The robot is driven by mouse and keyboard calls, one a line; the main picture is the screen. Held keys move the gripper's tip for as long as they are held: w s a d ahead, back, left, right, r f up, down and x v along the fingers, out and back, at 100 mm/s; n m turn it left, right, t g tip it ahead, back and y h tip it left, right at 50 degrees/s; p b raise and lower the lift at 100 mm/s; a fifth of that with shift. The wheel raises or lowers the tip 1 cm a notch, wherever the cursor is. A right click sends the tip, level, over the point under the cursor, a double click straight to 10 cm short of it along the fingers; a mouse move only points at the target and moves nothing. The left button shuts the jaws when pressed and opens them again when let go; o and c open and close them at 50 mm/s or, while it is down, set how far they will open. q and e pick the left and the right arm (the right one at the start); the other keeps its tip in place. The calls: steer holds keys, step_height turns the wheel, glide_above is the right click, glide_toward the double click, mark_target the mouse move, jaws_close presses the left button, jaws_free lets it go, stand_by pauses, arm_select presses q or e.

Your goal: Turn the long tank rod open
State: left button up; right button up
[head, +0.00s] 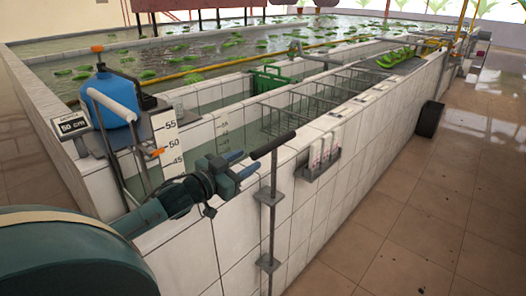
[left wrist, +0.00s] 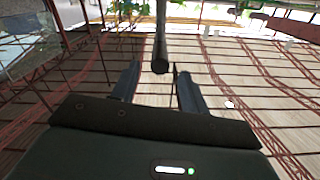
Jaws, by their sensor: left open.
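A long grey upright rod (head: 270,215) stands against the outer face of the white-tiled tank wall, held by brackets. A black bar handle (head: 273,145) sits at its top, tilted up to the right. My left gripper (head: 246,163) is open just left of the handle's lower end, with its blue fingers pointing toward it. In the left wrist view the dark round handle end (left wrist: 160,64) shows between and just past the open fingertips (left wrist: 160,78). I see no finger touching it. My right gripper is not in view.
A second lever with a pale grip (head: 112,105) stands left, by a blue container (head: 109,98) and a depth scale (head: 167,140). A small holder (head: 318,160) hangs on the wall right of the rod.

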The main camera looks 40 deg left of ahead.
mark_target(263, 151)
arm_select(q)
steer(key=shift+w+d+p, duration=0.2)
steer(key=shift+w, duration=1.7)
steer(key=shift+w+d+p, duration=0.15)
steer(key=shift+w, duration=1.75)
steer(key=shift+c, duration=0.3)
jaws_close()
